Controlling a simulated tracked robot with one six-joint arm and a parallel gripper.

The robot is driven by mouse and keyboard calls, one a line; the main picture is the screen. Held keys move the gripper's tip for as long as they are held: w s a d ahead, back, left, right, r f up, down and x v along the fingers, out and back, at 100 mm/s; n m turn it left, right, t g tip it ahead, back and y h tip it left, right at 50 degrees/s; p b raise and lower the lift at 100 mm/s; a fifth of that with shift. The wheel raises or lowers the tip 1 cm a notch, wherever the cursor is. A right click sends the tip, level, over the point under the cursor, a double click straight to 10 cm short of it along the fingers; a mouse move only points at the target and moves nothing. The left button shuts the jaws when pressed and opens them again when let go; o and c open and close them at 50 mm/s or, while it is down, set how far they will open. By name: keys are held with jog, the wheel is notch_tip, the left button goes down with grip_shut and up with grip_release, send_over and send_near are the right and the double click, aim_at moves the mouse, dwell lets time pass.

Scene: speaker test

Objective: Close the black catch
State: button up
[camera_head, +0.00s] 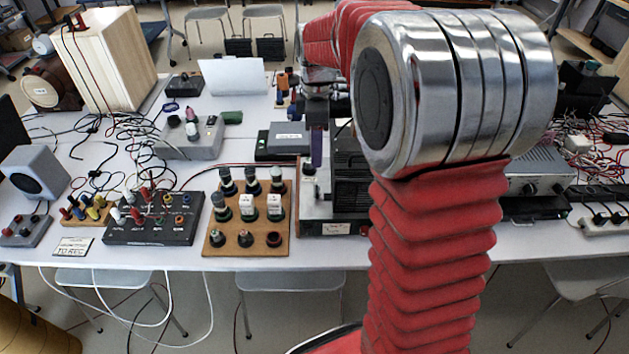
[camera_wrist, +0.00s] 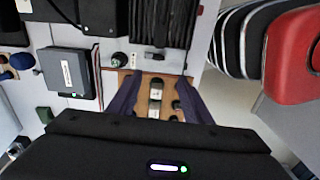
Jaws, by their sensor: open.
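My gripper (camera_head: 317,150) hangs over the table near the black, ribbed device (camera_head: 345,185). In the wrist view, my gripper (camera_wrist: 157,84) shows two dark purple fingers spread apart, with nothing between them. I cannot pick out the black catch for certain in either view. A dark case with a white label (camera_head: 285,141) lies flat behind the board; it also shows left of the fingers in the wrist view (camera_wrist: 85,85). My arm hides part of the table.
The wooden board (camera_head: 215,240) stands near the front edge. Left of it are a black control box (camera_head: 150,232) and tangled cables (camera_head: 120,165). A pale wooden box (camera_head: 110,60) stands back left. A silver amplifier (camera_head: 535,170) is right of my arm.

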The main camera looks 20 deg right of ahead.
aim_at(317, 189)
jog(key=shift+w+d+f, duration=0.2)
jog(key=shift+w+f, duration=0.05)
jog(key=shift+f, duration=0.05)
notch_tip(317, 189, down, 14)
jog(key=shift+r, duration=0.1)
dwell(0.8)
jog(key=shift+c, duration=0.6)
jog(key=c, duration=0.9)
